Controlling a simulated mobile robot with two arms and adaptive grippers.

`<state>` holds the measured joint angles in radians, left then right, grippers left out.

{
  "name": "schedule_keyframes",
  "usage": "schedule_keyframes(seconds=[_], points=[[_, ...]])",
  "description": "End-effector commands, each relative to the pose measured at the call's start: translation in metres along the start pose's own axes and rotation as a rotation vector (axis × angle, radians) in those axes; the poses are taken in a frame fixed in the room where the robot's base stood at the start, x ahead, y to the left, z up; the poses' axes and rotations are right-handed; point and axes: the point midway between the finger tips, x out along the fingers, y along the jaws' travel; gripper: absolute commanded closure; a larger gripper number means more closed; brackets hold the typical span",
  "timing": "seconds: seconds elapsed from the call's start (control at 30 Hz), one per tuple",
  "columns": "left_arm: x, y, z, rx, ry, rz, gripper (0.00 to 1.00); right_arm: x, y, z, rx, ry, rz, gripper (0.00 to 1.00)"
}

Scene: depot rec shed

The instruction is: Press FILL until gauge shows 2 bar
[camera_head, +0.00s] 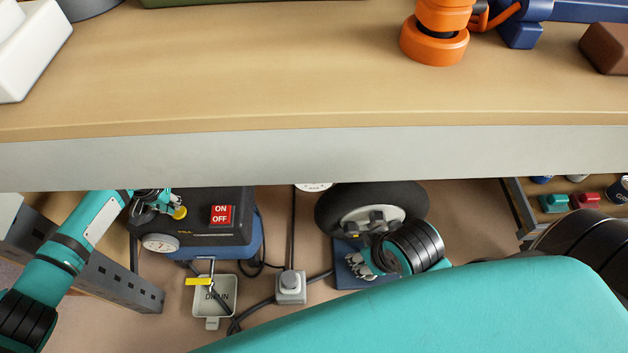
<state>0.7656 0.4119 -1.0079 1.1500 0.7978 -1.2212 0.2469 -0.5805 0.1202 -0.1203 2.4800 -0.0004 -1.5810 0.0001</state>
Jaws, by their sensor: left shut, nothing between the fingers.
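A dark compressor on a blue base (240,236) stands under the table at the left. It bears a yellow button (180,212), small lettering below it that I read as FILL, and a white dial (160,243) whose reading is too small to tell. My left gripper (167,207) is shut and empty, right beside the yellow button; I cannot tell whether it touches. A second white gauge (313,187), lettered BAR, is mostly hidden by the table's front edge. My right gripper (357,266) is low, in front of the wheel; its finger state is unclear.
The table's front panel (310,155) overhangs this space. A red ON/OFF switch (221,214), a yellow lever (198,282) above a DRAIN tray (226,310), a grey box (290,290) with a knob, hoses, a wheel (405,197) and a blue plate (350,280) crowd below.

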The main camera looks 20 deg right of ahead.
Motion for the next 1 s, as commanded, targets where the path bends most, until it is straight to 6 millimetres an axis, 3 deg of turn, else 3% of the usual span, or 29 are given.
schedule_keyframes(seconds=[0.33,0.47,0.73,1.0], points=[[-0.001,0.000,0.000,0.000,0.000,0.000,1.00,0.000,0.000,-0.001,0.000,0.002,0.000,0.60],[-0.010,0.000,-0.002,0.000,0.000,0.000,1.00,0.004,0.000,-0.003,0.000,-0.005,-0.001,0.60],[-0.034,0.000,-0.007,0.000,-0.001,0.000,1.00,0.030,-0.001,-0.005,-0.002,-0.027,-0.005,0.60],[-0.038,0.000,-0.007,0.000,0.000,0.000,1.00,0.061,-0.003,0.002,-0.005,-0.040,-0.007,0.60]])
